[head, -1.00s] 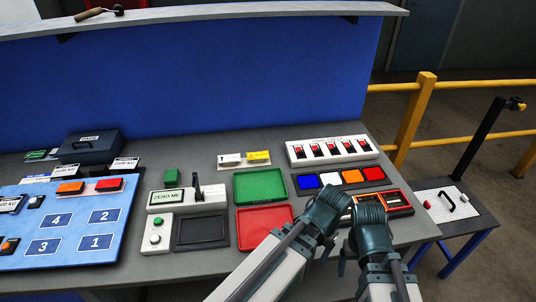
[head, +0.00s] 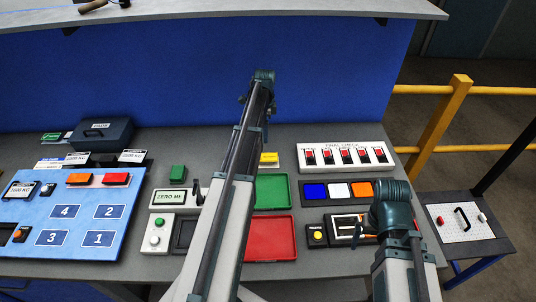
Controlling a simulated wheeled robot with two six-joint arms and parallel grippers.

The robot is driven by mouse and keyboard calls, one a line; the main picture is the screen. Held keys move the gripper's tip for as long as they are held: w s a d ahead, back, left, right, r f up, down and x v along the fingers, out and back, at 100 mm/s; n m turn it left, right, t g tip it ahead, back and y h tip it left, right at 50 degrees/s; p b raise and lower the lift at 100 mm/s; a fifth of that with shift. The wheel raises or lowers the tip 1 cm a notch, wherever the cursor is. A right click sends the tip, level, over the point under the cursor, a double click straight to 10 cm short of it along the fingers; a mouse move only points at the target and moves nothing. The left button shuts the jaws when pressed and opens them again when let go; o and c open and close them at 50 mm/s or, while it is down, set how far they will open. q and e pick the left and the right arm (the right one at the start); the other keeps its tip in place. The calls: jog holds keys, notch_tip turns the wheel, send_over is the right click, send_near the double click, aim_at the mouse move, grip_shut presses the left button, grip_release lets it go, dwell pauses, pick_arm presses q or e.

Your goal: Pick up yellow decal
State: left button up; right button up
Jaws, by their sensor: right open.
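A small yellow label (head: 269,157), which looks like the yellow decal, lies at the back of the table behind the green tray (head: 272,191). My left arm crosses in front of its left side and hides the white label seen beside it earlier. My left arm reaches far over the table toward the blue wall, and its fingers are hidden or too small to make out. My right gripper (head: 364,231) is open, low over the framed black panel at the right, apart from the yellow label. My wrist partly covers its fingers.
A red tray (head: 270,239) is in front of the green one. A white switch panel (head: 343,157) and a colored tile row (head: 339,190) are at the right. A round yellow button (head: 318,235) sits on a black box. A blue numbered board (head: 75,222) lies left.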

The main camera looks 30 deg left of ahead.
pick_arm(q)
jog(key=b, duration=0.9)
send_over(267, 157)
jog(key=f, duration=0.8)
jog(key=shift+s+a+f, duration=0.15)
jog(key=shift+s+f, duration=0.05)
jog(key=shift+f, duration=0.2)
jog(key=shift+r, duration=0.1)
pick_arm(e)
notch_tip(267, 157, down, 9)
jog(key=shift+r, duration=0.15)
pick_arm(q)
jog(key=f+b, duration=0.5)
jog(key=shift+w+f, duration=0.2)
jog(key=shift+w, duration=0.15)
pick_arm(e)
notch_tip(267, 157, down, 5)
jog(key=shift+f, duration=0.15)
pick_arm(q)
jog(key=shift+r, duration=0.1)
jog(key=c, duration=1.4)
jog(key=shift+r+p, duration=0.15)
jog(key=shift+p, duration=0.15)
pick_arm(e)
jog(key=shift+r, duration=0.25)
